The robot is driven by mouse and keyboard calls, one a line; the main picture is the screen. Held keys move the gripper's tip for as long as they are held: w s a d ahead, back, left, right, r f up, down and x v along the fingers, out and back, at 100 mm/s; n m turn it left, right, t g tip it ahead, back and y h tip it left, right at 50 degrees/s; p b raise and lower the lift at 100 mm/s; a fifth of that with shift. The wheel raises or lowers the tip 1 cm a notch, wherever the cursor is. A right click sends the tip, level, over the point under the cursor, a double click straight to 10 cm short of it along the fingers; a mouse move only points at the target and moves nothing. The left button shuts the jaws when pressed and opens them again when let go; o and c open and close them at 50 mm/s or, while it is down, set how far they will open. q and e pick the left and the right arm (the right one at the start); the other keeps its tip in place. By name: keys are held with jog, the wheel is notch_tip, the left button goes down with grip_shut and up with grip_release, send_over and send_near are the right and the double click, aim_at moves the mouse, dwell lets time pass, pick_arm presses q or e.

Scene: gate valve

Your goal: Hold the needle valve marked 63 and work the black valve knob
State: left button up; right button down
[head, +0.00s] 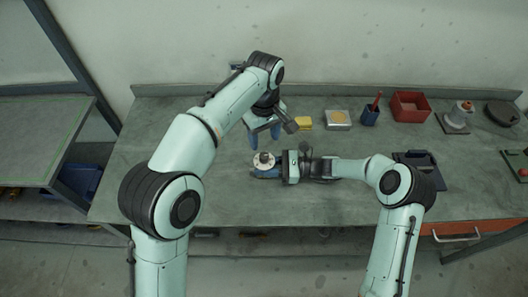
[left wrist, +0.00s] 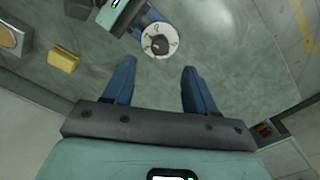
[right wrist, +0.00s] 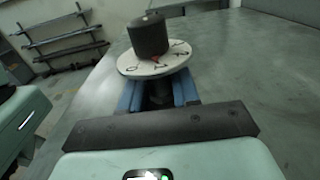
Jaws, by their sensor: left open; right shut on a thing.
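The needle valve (head: 264,164) has a round, pale dial with dark marks and a black knob (right wrist: 149,37) on top. My right gripper (right wrist: 159,94) is shut on the valve's body just below the dial (right wrist: 128,65). The blue fingers hide most of the body, and I cannot read a 63. My left gripper (head: 264,132) is open and empty, behind the valve in the head view. In the left wrist view the valve's dial (left wrist: 171,33) and knob (left wrist: 159,44) lie beyond the open fingertips (left wrist: 157,68), apart from them.
A grey fitting (head: 457,115) stands farther right. The bench left of the valve is clear.

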aim_at(264, 155)
pick_arm(q)
notch_tip(264, 155, down, 8)
jog(key=shift+r, duration=0.1)
grip_shut()
